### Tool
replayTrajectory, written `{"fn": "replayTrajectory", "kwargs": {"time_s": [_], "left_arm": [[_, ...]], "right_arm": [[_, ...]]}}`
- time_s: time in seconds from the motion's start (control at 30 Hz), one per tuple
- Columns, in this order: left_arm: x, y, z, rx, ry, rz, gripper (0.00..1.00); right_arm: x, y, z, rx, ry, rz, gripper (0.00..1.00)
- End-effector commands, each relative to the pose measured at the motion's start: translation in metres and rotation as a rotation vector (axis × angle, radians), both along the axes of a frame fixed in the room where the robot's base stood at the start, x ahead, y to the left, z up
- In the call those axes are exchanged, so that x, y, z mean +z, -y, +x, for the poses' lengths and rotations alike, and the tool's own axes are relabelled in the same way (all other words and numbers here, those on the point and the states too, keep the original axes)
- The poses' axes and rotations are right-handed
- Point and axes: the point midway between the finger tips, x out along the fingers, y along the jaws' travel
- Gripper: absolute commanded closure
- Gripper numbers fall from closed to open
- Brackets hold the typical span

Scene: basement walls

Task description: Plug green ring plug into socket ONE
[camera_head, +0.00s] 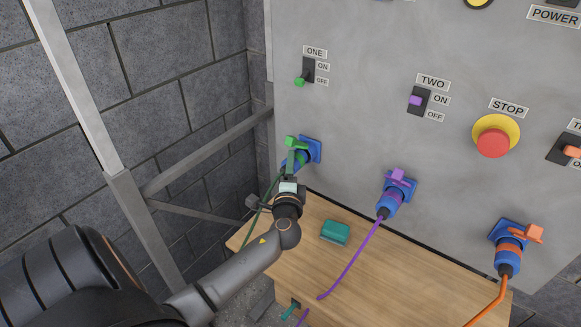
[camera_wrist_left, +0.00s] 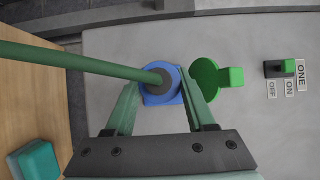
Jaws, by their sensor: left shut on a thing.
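My left gripper (camera_head: 294,166) is at socket ONE (camera_head: 314,148), the leftmost blue socket on the grey panel. It is shut on the green ring plug (camera_head: 289,166), whose blue body is mostly hidden by the fingers. In the left wrist view the plug (camera_wrist_left: 158,78) sits between the two fingers (camera_wrist_left: 162,104), end-on against the blue socket plate (camera_wrist_left: 160,98). Its green cable (camera_wrist_left: 80,62) runs off left. The socket's green lid (camera_wrist_left: 206,78) is swung open beside it. How deep the plug sits cannot be told. My right gripper is not in view.
A purple-ringed plug (camera_head: 388,206) and an orange-ringed plug (camera_head: 508,258) sit in sockets to the right. A teal box (camera_head: 335,232) lies on the wooden table (camera_head: 385,285). Switch ONE (camera_head: 307,70) is above the socket. A metal frame (camera_head: 75,80) stands left.

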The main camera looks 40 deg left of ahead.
Motion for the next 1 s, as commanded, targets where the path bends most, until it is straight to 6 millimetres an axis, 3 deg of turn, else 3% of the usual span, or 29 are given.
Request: {"fn": "replayTrajectory", "kwargs": {"time_s": [0.5, 0.53, 0.83, 1.0], "left_arm": [[0.0001, -0.001, 0.0108, 0.0, 0.002, -0.001, 1.0], [0.0002, -0.0011, 0.0107, 0.0, 0.001, 0.0, 0.43], [0.0001, -0.0011, 0.0103, 0.0, 0.001, -0.001, 0.1], [0.0, -0.0011, 0.0103, 0.0, 0.001, -0.001, 0.1]], "right_arm": [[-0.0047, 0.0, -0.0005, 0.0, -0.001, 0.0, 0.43], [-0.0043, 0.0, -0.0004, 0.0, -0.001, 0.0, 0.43], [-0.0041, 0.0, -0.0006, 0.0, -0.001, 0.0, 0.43], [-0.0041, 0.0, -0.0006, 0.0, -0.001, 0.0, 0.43]]}}
